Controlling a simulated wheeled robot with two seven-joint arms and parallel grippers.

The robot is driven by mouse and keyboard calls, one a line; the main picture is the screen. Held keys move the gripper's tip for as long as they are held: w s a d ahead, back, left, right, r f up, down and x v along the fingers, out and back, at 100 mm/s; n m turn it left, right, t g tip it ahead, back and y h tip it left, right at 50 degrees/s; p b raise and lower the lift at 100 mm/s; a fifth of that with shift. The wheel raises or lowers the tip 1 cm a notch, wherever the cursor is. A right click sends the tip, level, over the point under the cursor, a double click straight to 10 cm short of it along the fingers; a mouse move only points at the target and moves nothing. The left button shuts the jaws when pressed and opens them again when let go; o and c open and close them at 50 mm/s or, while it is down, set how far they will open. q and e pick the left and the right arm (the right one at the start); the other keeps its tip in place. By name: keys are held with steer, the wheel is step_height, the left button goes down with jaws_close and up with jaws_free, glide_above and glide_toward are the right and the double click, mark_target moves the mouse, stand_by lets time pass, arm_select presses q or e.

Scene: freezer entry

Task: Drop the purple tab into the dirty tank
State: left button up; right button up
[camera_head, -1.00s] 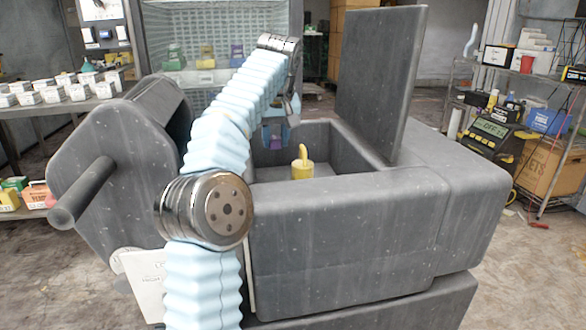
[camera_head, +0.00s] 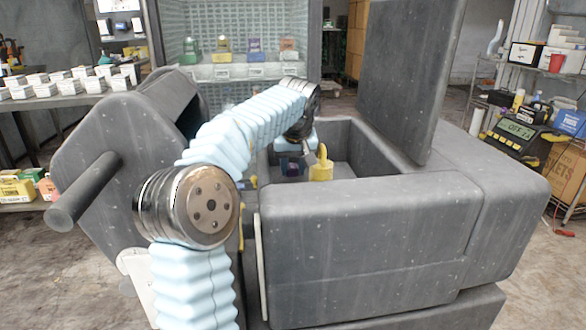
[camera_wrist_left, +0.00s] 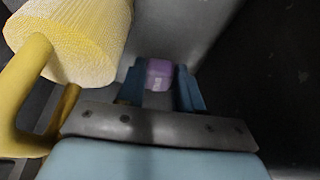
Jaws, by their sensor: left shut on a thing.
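The purple tab (camera_wrist_left: 159,76) shows in the left wrist view between the blue fingers of my left gripper (camera_wrist_left: 161,70), which is shut on it. In the head view my left gripper (camera_head: 293,166) reaches down inside the open grey tank (camera_head: 365,215), beside a yellow piece with a looped handle (camera_head: 321,171). The tab cannot be made out in the head view. The yellow piece, ribbed and handled, also fills the upper left of the wrist view (camera_wrist_left: 75,40). No label marks the tank as dirty. My right gripper is not in view.
The tank's raised lid (camera_head: 410,75) stands at its right rear. A grey housing with a round handle (camera_head: 85,188) stands left of the tank. Shelves with small coloured items (camera_head: 225,72) are behind. A metal rack with a meter (camera_head: 520,135) is at right.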

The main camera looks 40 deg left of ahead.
arm_select(q)
steer(key=shift+f+b, duration=0.4)
steer(key=shift+f, duration=0.25)
steer(key=o, duration=0.7)
steer(key=shift+o, duration=0.2)
steer(key=shift+r, duration=0.1)
steer(key=shift+r+p, duration=0.3)
steer(key=p+v, duration=0.1)
steer(key=v, duration=1.1)
steer(key=shift+r, duration=0.25)
